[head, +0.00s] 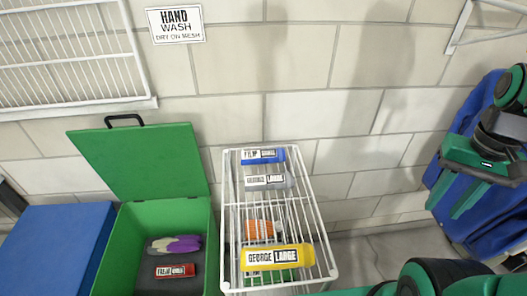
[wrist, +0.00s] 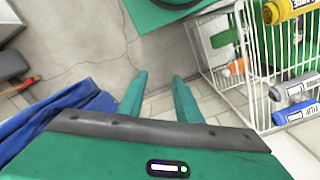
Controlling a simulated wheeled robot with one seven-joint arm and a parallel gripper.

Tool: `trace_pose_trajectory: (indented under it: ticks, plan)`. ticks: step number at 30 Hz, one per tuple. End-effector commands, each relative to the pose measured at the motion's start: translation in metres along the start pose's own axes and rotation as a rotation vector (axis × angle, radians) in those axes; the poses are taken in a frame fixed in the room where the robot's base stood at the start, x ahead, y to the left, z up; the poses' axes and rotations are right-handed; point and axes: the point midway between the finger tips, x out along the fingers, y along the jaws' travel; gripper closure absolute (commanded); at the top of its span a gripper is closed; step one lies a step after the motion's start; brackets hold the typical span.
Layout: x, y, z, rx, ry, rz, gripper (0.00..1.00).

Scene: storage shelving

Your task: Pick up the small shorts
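No label that I can read says small, so I cannot tell which item is the small shorts. My gripper (head: 444,212) is at the right, away from the rack. Its fingers are apart and empty in the wrist view (wrist: 158,76).
A green box (head: 150,214) with its lid raised stands left of the rack, holding a red tagged roll (head: 163,272) and a purple-grey item (head: 183,244). A blue box (head: 50,250) is farther left. Blue fabric (head: 440,235) lies behind my gripper. Floor shows between rack and fabric.

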Motion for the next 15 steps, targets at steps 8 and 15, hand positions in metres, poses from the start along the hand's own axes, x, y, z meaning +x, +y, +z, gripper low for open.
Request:
trace_pose_trajectory:
  ticks: [8, 15]
  plan:
    - [-0.003, 0.004, 0.006, 0.001, 0.007, -0.005, 0.47]
    - [-0.001, -0.021, -0.027, 0.057, -0.002, -0.025, 0.37]
